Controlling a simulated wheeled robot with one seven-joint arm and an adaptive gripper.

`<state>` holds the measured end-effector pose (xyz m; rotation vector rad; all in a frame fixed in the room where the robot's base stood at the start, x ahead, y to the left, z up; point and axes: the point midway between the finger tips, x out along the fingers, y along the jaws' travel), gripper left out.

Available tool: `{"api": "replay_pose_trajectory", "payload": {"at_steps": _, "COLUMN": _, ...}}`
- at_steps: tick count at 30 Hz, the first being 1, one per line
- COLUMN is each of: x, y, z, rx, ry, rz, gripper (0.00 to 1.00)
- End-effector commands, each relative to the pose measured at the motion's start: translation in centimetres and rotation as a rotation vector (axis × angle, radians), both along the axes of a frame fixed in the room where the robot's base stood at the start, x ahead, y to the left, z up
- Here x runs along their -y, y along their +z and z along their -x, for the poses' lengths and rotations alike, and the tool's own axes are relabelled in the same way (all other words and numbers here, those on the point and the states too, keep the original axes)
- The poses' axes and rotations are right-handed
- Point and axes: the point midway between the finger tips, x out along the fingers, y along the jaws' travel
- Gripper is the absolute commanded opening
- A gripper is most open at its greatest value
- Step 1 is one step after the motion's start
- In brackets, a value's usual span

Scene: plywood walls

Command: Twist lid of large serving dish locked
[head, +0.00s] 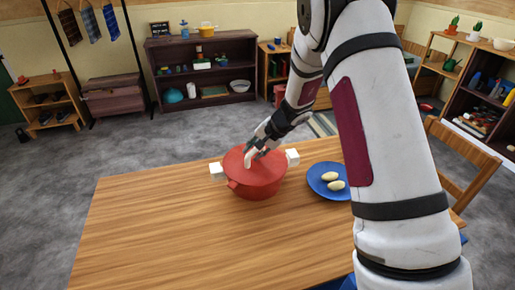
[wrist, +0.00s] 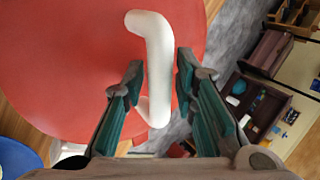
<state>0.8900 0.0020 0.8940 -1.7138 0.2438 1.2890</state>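The large serving dish (head: 258,190) is a red round pot with white side handles, standing on the wooden table. Its red lid (head: 270,174) is seated on top; it fills much of the wrist view (wrist: 70,70). A white bar handle (wrist: 155,45) rises from the lid. My gripper (wrist: 159,68) is over the lid, one green-padded finger on each side of the handle. The fingers stand apart, with narrow gaps to the handle. In the head view, my gripper (head: 254,154) reaches down to the lid from the upper right and hides part of the handle.
A blue plate (head: 316,184) with pale egg-shaped items (head: 331,176) sits just right of the dish, partly behind my arm. The wooden table (head: 150,220) is clear at left and front. A wooden chair (head: 455,160) stands at the right.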

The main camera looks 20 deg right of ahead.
Motion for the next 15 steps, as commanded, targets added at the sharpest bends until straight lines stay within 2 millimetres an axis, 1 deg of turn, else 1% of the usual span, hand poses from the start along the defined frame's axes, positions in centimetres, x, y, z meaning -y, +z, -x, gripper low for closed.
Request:
{"api": "replay_pose_trajectory", "payload": {"at_steps": 5, "x": -0.01, "y": 0.00, "z": -0.01, "rx": 0.000, "ry": 0.000, "rz": 0.000, "gripper": 0.26}}
{"api": "replay_pose_trajectory", "payload": {"at_steps": 6, "x": -0.01, "y": 0.00, "z": -0.01, "rx": 0.000, "ry": 0.000, "rz": 0.000, "gripper": 0.24}}
{"api": "replay_pose_trajectory", "payload": {"at_steps": 8, "x": -0.01, "y": 0.01, "z": -0.01, "rx": 0.000, "ry": 0.000, "rz": 0.000, "gripper": 0.10}}
{"api": "replay_pose_trajectory", "payload": {"at_steps": 9, "x": 0.00, "y": 0.00, "z": 0.00, "rx": 0.000, "ry": 0.000, "rz": 0.000, "gripper": 0.01}}
{"api": "replay_pose_trajectory", "payload": {"at_steps": 10, "x": 0.00, "y": 0.00, "z": 0.00, "rx": 0.000, "ry": 0.000, "rz": 0.000, "gripper": 0.00}}
{"api": "replay_pose_trajectory", "payload": {"at_steps": 15, "x": -0.01, "y": 0.01, "z": -0.01, "rx": 0.000, "ry": -0.004, "rz": 0.000, "gripper": 0.00}}
